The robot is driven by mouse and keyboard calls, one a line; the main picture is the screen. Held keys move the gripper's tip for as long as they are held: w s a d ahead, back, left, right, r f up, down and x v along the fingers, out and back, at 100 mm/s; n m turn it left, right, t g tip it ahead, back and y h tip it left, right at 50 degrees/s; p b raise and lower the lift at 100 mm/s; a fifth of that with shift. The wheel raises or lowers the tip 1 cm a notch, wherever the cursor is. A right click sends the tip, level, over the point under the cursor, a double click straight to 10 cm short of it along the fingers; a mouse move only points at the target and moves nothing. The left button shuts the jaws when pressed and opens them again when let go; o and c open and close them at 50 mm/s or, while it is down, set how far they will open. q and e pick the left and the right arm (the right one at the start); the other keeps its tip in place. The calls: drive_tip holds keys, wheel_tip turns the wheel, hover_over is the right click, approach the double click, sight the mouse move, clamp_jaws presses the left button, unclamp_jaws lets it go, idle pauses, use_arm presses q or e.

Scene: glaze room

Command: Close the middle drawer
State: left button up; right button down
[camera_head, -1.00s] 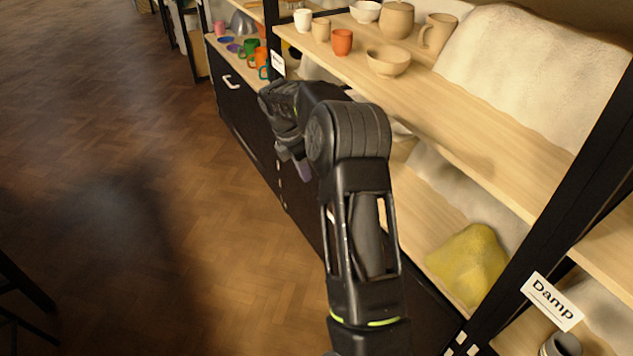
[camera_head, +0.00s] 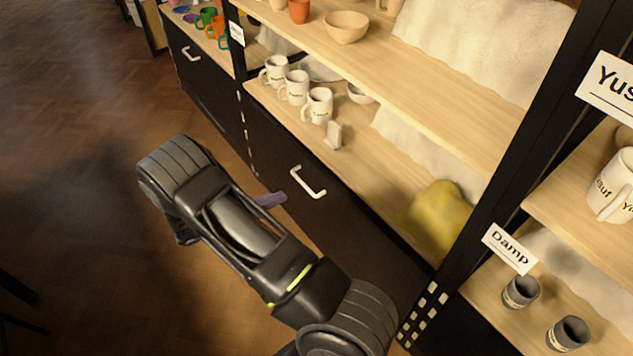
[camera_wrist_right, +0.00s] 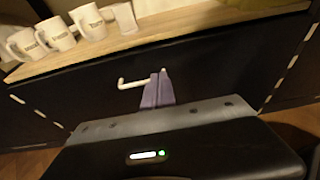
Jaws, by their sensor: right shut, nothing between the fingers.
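The middle drawer (camera_head: 330,222) has a dark front below the shelf with the white mugs. Its white bar handle (camera_head: 308,182) is clear in the head view. The front looks about flush with the shelf edge above it; any small gap cannot be made out. My right gripper (camera_head: 271,200) shows as purple fingertips just left of and below the handle, mostly hidden behind my arm. In the right wrist view the purple fingers (camera_wrist_right: 158,90) are shut and empty before the drawer front, overlapping the handle's (camera_wrist_right: 130,84) right end. Contact cannot be told. My left gripper is out of view.
White mugs (camera_head: 294,87) and a small pale upright block (camera_head: 333,134) stand on the shelf above the drawer. A yellow lump (camera_head: 438,215) sits farther right. Another drawer (camera_head: 205,85) is at the back left. Open wood floor (camera_head: 80,150) lies left.

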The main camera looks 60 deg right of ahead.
sight(326, 177)
drive_tip(key=shift+d, duration=0.1)
drive_tip(key=x, duration=1.2)
drive_tip(key=shift+s+d+r, duration=0.15)
drive_tip(key=shift+d+r, duration=0.1)
drive_tip(key=shift+d, duration=0.15)
drive_tip(key=shift+s+d, duration=0.1)
drive_tip(key=shift+d, duration=0.35)
drive_tip(key=d, duration=0.1)
drive_tip(key=s+d+b, duration=0.1)
drive_tip(key=d, duration=0.1)
drive_tip(key=shift+r, duration=0.2)
drive_tip(key=shift+d, duration=0.1)
